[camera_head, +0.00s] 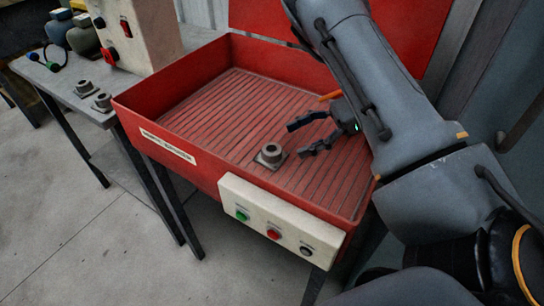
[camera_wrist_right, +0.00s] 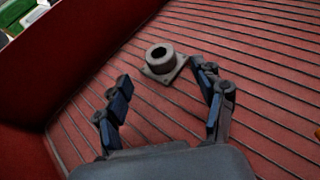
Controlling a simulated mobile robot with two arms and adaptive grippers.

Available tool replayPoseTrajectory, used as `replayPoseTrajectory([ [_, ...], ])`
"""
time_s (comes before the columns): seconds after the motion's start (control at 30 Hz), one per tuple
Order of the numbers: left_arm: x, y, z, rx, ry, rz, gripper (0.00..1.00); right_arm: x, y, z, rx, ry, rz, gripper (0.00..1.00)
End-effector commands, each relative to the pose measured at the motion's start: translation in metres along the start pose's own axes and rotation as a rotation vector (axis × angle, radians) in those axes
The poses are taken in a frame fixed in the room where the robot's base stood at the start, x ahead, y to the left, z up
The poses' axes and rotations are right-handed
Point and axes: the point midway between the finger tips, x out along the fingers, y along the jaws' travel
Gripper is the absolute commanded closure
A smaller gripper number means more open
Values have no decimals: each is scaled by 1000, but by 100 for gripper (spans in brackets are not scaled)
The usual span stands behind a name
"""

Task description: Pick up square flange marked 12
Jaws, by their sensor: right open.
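A grey square flange (camera_head: 270,155) with a round raised collar lies on the slatted floor of the red tray, near its front wall. No number can be read on it. My right gripper (camera_head: 296,138) is open and empty, just to the right of the flange and apart from it. In the right wrist view the flange (camera_wrist_right: 161,60) lies ahead of the open fingers (camera_wrist_right: 164,100), nearer the right finger. My left gripper is not in view.
The red tray (camera_head: 205,182) has raised walls around the flange. A control box (camera_head: 275,222) with buttons is on its front. Two similar flanges (camera_head: 85,88) (camera_head: 102,102) sit on a grey side table (camera_head: 62,88) at left. The tray floor left of the flange is clear.

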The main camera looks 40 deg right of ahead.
Motion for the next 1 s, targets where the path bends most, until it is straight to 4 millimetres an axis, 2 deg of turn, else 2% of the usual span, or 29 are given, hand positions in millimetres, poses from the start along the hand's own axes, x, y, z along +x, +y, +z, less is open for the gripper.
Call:
replayPoseTrajectory([
  [0.23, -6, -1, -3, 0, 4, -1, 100, 20, 0, 2, -2, 0, 1, 31],
  [0.53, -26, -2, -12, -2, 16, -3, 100, 67, 0, 1, -2, 1, 0, 31],
  [0.63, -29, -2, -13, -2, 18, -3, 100, 73, 0, 2, -3, 0, 0, 31],
  [0.87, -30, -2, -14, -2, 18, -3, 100, 74, 0, 2, -2, 1, -1, 31],
  [1.0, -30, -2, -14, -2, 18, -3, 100, 74, 0, 2, -2, 1, -1, 57],
])
